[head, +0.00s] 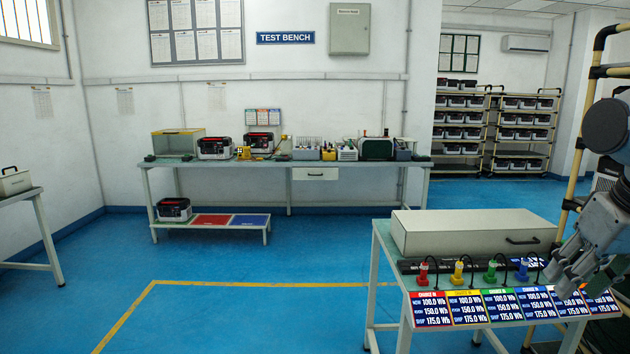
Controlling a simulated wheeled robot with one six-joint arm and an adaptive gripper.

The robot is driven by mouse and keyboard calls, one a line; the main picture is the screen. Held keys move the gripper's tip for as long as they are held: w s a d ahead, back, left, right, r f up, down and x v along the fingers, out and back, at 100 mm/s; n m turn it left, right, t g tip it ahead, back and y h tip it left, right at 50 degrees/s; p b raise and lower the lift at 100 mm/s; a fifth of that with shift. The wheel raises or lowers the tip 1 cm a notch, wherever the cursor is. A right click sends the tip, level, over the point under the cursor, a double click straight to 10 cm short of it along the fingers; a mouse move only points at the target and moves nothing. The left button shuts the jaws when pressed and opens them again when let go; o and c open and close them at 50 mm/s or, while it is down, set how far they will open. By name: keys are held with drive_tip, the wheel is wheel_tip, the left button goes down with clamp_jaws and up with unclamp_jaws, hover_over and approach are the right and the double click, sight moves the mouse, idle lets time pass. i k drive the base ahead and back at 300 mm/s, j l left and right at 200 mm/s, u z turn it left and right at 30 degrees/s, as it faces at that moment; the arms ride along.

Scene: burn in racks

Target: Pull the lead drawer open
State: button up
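A white drawer (315,174) with a small dark pull hangs under the top of the test bench (275,163) at the back wall. Its front is flush under the bench edge and looks closed. Which front is the lead drawer is not labelled legibly. A beige box (475,233) with a black handle on its front right lies on the near table at right. My gripper (562,280) is at the right, in front of that box and over the row of cards, far from the bench drawer. Its finger gap is not clear, and I see nothing held.
Blue floor (290,262) is clear between this table and the bench. A low shelf (210,222) stands under the bench's left. Racks (521,132) fill the back right.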

sight(298, 173)
drive_tip(key=i+j+u, duration=0.15)
drive_tip(key=i+u, duration=0.4)
drive_tip(key=i, duration=1.2)
drive_tip(key=i+j, duration=0.1)
drive_tip(key=i, duration=1.5)
drive_tip(key=i+j, duration=0.1)
drive_tip(key=i, duration=1.5)
drive_tip(key=i+j+z, duration=0.1)
drive_tip(key=i+z, duration=0.15)
drive_tip(key=i, duration=0.25)
drive_tip(key=i+j+z, duration=0.25)
drive_tip(key=i, duration=0.3)
